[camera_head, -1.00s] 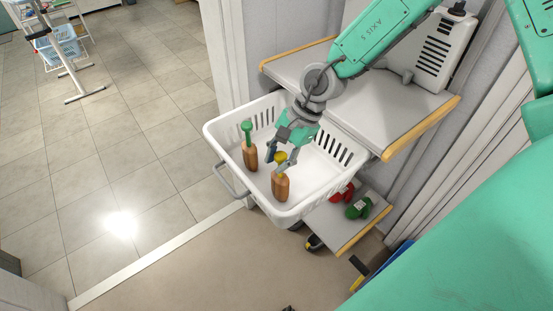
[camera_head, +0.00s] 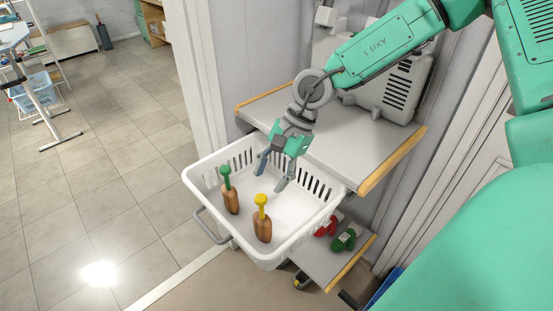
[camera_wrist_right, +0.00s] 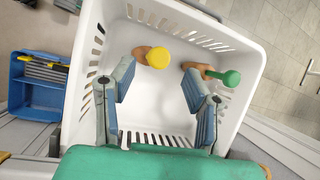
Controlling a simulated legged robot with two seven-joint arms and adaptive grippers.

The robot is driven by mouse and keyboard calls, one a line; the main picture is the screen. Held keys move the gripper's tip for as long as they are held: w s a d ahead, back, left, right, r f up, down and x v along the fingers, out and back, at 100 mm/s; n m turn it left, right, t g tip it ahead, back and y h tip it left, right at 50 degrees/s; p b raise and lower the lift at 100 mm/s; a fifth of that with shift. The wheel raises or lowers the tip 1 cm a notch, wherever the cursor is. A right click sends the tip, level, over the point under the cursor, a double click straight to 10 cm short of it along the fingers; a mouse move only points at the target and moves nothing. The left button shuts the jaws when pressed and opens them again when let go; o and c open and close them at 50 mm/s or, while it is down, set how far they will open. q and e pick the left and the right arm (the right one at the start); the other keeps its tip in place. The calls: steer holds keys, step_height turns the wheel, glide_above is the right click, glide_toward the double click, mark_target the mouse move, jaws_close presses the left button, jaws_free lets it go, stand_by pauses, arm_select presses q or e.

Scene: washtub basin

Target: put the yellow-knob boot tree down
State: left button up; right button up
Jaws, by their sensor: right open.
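The yellow-knob boot tree (camera_head: 262,222) stands upright in the white slotted basket (camera_head: 200,170), near its front side. It also shows in the right wrist view (camera_wrist_right: 157,57). The green-knob boot tree (camera_head: 229,192) stands in the same basket, to its left, and shows in the right wrist view (camera_wrist_right: 228,77). My right gripper (camera_head: 273,183) is open and empty over the far part of the basket, apart from both boot trees. In the right wrist view its spread fingers (camera_wrist_right: 156,88) hold nothing. My left gripper is not in view.
A grey shelf with wooden edging (camera_head: 330,150) adjoins the basket at the back right. A lower shelf (camera_head: 325,262) holds red and green items (camera_head: 345,238). A blue toolbox (camera_wrist_right: 38,85) lies beside the basket. Tiled floor at left is open.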

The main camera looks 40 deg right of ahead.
steer(key=v, duration=0.3)
steer(key=shift+d+r, duration=0.1)
steer(key=shift+r, duration=0.3)
steer(key=shift+s+d, duration=0.1)
